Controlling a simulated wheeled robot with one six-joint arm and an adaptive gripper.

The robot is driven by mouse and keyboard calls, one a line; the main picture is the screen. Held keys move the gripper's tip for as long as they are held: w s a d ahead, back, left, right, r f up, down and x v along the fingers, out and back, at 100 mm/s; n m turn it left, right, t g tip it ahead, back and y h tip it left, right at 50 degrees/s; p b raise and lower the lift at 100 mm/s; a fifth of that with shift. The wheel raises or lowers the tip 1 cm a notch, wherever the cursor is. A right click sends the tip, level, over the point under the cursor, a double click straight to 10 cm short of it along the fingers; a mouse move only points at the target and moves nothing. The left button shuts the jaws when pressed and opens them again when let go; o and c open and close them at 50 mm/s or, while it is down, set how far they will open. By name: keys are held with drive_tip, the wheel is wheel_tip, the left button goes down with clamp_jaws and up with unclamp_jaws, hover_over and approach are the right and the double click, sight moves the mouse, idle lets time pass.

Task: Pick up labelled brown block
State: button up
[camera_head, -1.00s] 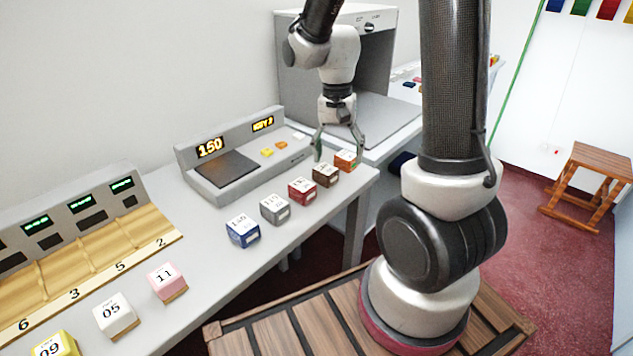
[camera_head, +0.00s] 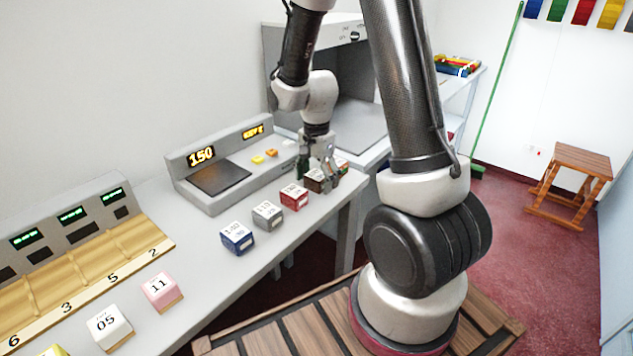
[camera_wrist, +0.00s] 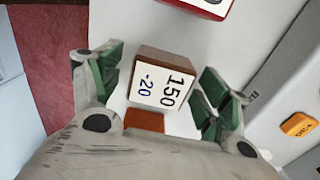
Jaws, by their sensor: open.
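The labelled brown block (camera_head: 313,186) stands on the grey counter in a row of coloured blocks. In the wrist view the brown block (camera_wrist: 180,58) shows a white top label reading 150 and -20. My gripper (camera_head: 317,176) is open and low over the block. In the wrist view the fingers of my gripper (camera_wrist: 162,76) with green pads stand on either side of the block, with a visible gap on each side. In the head view the fingers partly cover the block.
A red block (camera_head: 294,197) stands close to the left of it. An orange block (camera_wrist: 144,120) sits close on the other side, partly hidden by my gripper. Grey (camera_head: 267,215) and blue (camera_head: 237,238) blocks stand further along. A scale console (camera_head: 222,180) reading 150 is behind.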

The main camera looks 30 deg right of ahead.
drive_tip(key=shift+f, duration=0.1)
drive_tip(key=shift+c, duration=0.4)
drive_tip(key=c, duration=1.1)
drive_tip(key=shift+o, duration=0.2)
